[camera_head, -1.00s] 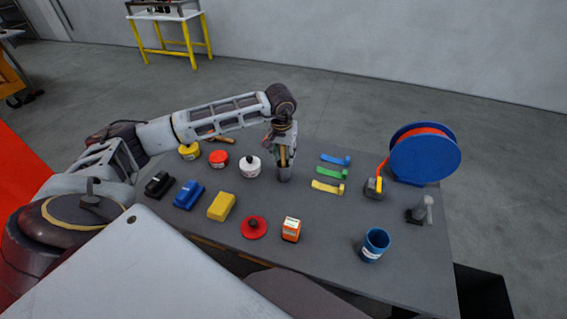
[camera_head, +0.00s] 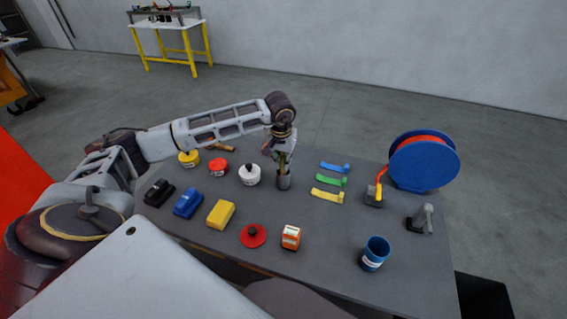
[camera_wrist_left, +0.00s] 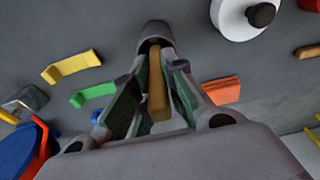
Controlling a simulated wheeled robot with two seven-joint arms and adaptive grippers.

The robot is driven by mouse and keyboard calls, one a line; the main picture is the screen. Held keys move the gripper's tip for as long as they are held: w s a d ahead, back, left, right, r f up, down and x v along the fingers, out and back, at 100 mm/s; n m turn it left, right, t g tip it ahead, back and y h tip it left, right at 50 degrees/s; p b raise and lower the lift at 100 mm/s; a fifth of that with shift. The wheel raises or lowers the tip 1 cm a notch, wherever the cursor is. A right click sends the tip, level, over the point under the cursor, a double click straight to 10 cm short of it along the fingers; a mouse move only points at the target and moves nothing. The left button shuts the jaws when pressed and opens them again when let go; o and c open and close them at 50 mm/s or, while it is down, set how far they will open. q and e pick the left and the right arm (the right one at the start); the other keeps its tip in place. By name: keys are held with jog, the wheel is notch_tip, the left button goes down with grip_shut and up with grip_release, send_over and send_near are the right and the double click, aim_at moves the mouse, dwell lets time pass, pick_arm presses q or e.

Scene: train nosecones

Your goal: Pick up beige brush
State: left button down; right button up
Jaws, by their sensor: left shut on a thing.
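The beige brush (camera_head: 282,162) stands upright in a dark grey cup (camera_head: 284,182) near the middle of the table. My left gripper (camera_head: 283,152) is above the cup, shut on the brush's handle. In the left wrist view, the beige handle (camera_wrist_left: 157,88) runs between my green-padded fingers (camera_wrist_left: 152,98), and its far end goes into the cup (camera_wrist_left: 155,34). The brush's lower end is hidden inside the cup. My right gripper is not in view.
A blue spool (camera_head: 423,162) and blue cup (camera_head: 374,254) are further right. A red lid (camera_head: 253,237) and orange box (camera_head: 290,238) are in front.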

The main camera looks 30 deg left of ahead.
pick_arm(q)
notch_tip(320, 180, up, 9)
jog(key=p, duration=0.4)
jog(key=shift+r, duration=0.4)
dwell(0.7)
